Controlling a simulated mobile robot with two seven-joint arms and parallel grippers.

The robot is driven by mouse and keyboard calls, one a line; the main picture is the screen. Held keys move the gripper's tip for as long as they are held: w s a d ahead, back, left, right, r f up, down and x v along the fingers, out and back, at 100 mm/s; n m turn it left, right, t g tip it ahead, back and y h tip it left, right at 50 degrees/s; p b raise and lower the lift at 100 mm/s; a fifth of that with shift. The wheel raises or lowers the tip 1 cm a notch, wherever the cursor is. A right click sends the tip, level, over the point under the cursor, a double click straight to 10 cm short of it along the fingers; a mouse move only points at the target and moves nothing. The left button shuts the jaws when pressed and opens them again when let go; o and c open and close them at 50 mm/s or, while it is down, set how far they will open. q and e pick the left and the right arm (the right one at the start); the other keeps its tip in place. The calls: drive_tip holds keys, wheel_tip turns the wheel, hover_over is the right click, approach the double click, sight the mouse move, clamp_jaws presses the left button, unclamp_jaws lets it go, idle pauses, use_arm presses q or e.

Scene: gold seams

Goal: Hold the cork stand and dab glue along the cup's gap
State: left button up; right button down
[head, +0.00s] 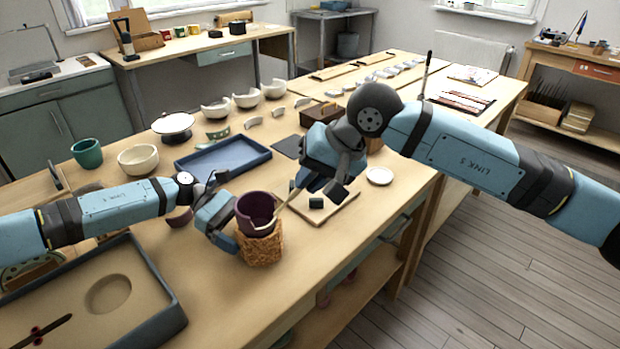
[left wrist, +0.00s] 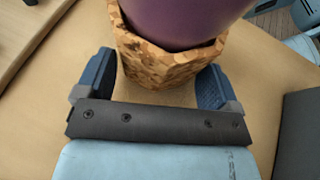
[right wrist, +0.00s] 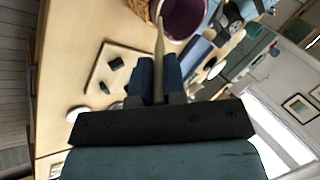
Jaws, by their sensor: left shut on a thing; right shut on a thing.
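The cork stand (head: 262,250) stands on the bench near its front edge, with the purple cup (head: 256,208) sitting in its top. My left gripper (left wrist: 160,85) is shut on the cork stand, one blue finger on each side; in the head view it comes in from the left. The cup's purple wall also shows above the cork in the left wrist view (left wrist: 185,18). My right gripper (right wrist: 160,75) is shut on a thin pale stick (right wrist: 159,45). The stick's tip is at the cup's rim. I cannot tell whether it touches, and the gap is not clear.
A pale board (head: 325,212) with a small dark block (head: 316,202) lies right of the cup. A white dish (head: 379,176), a blue tray (head: 222,156) and a cream bowl (head: 138,159) lie further back. A large sand-filled tray (head: 165,305) fills the front left.

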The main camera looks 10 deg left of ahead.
drive_tip(key=shift+r, duration=4)
use_arm(q)
drive_tip(key=o, duration=0.7)
drive_tip(key=shift+a, duration=0.1)
